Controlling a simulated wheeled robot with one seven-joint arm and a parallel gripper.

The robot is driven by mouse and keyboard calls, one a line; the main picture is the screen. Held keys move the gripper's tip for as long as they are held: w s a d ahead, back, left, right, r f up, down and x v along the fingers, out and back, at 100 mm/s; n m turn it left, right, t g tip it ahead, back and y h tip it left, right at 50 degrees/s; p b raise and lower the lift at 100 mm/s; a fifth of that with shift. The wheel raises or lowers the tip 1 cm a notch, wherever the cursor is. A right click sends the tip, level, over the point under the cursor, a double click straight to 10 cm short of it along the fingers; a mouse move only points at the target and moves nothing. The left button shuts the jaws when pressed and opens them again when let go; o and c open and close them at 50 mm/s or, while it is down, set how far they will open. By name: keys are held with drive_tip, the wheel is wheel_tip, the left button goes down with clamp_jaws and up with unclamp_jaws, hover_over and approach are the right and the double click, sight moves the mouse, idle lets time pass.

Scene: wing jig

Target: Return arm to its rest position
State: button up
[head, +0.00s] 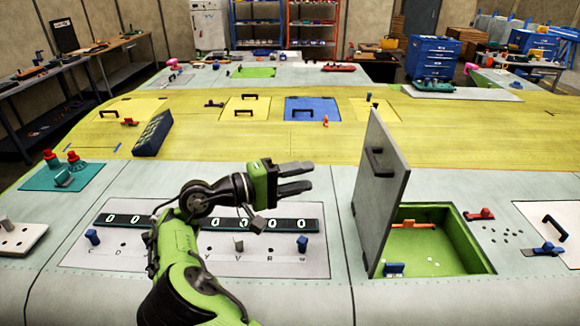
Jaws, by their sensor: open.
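My gripper (296,178) is at the end of my green and black arm, in the middle of the head view. Its two grey fingers point right and are apart, with nothing between them. It is above the wing surface, over the far right part of a panel (120,262) with a black strip of white digits (270,224). My arm hides part of this panel and strip. A grey hatch door (377,195) stands upright to the right of the gripper, apart from it, beside an open green compartment (455,250).
Blue knobs (302,243) stand on the panel. A teal plate with red knobs (62,178) lies at left. A dark blue block (152,134) rests on the yellow area. A red clamp (480,214) and a white panel with a black handle (553,228) are at right.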

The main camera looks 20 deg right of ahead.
drive_tip(key=s+d+f+m+y+b, duration=0.1)
drive_tip(key=s+d+f+y+b, duration=0.1)
drive_tip(key=s+d+f+y, duration=0.3)
drive_tip(key=s+d+f+m+y+b, duration=0.1)
drive_tip(key=s+d+f+y, duration=0.1)
drive_tip(key=d+f+y, duration=0.45)
drive_tip(key=s+a+t+y+b, duration=0.2)
drive_tip(key=s+a, duration=0.4)
drive_tip(key=s, duration=0.4)
drive_tip(key=s+a+f+n+t+y+b, duration=0.1)
drive_tip(key=s+a+y, duration=0.3)
drive_tip(key=s, duration=0.6)
drive_tip(key=shift+s+a+f+t+b, duration=0.2)
drive_tip(key=shift+a+t+b, duration=0.25)
drive_tip(key=shift+a, duration=0.8)
